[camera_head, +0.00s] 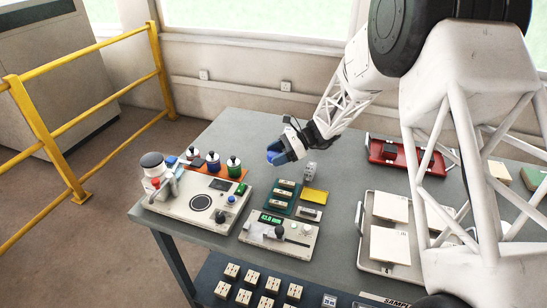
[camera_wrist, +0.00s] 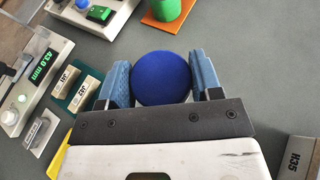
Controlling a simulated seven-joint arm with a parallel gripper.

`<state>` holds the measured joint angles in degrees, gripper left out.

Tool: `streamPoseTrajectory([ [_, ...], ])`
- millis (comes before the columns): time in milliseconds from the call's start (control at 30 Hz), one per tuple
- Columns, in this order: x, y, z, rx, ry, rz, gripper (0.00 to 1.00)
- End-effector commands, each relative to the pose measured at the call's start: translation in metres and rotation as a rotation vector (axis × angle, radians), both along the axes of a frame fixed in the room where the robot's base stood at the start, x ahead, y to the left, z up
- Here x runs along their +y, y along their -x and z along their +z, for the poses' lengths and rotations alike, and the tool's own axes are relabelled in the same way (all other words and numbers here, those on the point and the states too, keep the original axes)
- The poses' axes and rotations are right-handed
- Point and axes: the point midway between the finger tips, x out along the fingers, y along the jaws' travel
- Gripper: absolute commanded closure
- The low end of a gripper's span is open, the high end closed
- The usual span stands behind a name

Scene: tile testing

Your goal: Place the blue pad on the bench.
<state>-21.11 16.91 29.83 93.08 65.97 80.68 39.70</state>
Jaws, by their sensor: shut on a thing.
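The blue pad (camera_wrist: 161,78) is a round dark blue disc held between the two fingers of my gripper (camera_wrist: 163,84) in the wrist view. My gripper is shut on it, with a finger on each side. In the head view, my gripper (camera_head: 286,149) and the blue pad (camera_head: 275,155) are in the air over the back part of the grey bench (camera_head: 340,170). Bare grey bench top also shows beyond the pad in the wrist view (camera_wrist: 125,52). The pad's underside is hidden.
A tester (camera_head: 200,203) and an orange mat (camera_head: 225,170) with bottles stand left. A green block holder (camera_head: 284,196), yellow piece (camera_head: 314,196) and display gauge (camera_head: 278,238) are at centre. A red tray (camera_head: 405,160) and white tile tray (camera_head: 375,266) are right. Bench around (camera_head: 250,130) is clear.

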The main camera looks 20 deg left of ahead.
Motion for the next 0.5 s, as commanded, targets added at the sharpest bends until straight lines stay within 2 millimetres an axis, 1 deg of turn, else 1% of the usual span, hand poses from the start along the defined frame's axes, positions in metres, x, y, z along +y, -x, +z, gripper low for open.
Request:
streamPoseTrajectory([
  [100,0.009,-0.014,-0.002,-0.001,-0.001,0.0,0.65],
  [200,0.014,-0.022,-0.002,-0.002,-0.001,0.001,0.65],
  [333,0.018,-0.028,-0.003,0.0,0.0,0.001,0.65],
  [500,0.018,-0.029,-0.003,0.0,0.0,0.001,0.65],
])
